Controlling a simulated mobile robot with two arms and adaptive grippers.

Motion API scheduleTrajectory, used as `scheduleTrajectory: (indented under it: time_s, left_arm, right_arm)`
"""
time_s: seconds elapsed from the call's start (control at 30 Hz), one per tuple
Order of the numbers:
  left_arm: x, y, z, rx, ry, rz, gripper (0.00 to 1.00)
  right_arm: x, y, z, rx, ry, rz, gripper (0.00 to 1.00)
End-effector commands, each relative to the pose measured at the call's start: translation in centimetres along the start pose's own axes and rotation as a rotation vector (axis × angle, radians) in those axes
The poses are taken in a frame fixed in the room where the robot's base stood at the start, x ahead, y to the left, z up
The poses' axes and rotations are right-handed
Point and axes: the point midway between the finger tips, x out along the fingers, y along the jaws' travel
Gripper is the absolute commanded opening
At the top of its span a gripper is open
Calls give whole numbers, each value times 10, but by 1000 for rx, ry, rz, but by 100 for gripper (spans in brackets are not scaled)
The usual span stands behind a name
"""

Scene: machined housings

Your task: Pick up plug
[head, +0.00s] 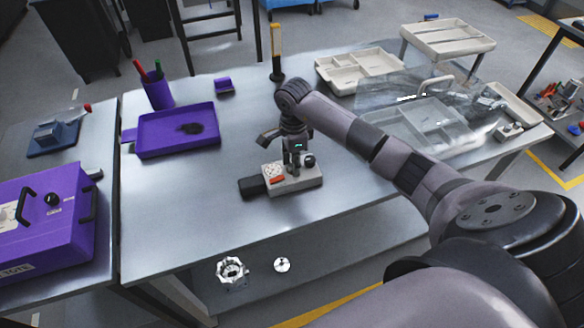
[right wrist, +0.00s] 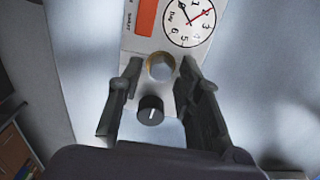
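My right gripper (head: 293,163) points down over a pale instrument box (head: 302,182) on the metal table. In the right wrist view, its two fingers (right wrist: 160,68) are apart. Between and beyond their tips is a round pale piece with a brass-coloured rim (right wrist: 160,66) on the box, with a gap on each side. I cannot tell whether this is the plug. A small round silver piece (head: 282,265) sits beside a machined silver housing (head: 231,271) on a lower surface; it may also be the plug. My left gripper is out of view.
The box has a dial (right wrist: 188,20), an orange panel (right wrist: 147,17) and a black knob (right wrist: 151,110). A purple tray (head: 150,147) and pen cup (head: 158,95) stand left. Pale trays (head: 360,72) and a clear panel are right. The table's front middle is clear.

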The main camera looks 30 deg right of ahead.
Motion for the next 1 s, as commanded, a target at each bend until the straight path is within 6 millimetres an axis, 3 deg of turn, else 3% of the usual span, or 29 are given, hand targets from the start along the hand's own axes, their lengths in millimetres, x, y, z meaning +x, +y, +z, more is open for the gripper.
scheduleTrajectory:
  time_s: [0.43,0.83,1.0]
  left_arm:
    - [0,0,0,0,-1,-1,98]
    - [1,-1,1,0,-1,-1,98]
    - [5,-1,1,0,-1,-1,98]
  right_arm:
    - [0,0,0,0,0,0,0]
    - [-2,-1,0,0,0,-1,0]
    - [-15,-2,0,-2,-1,-4,0]
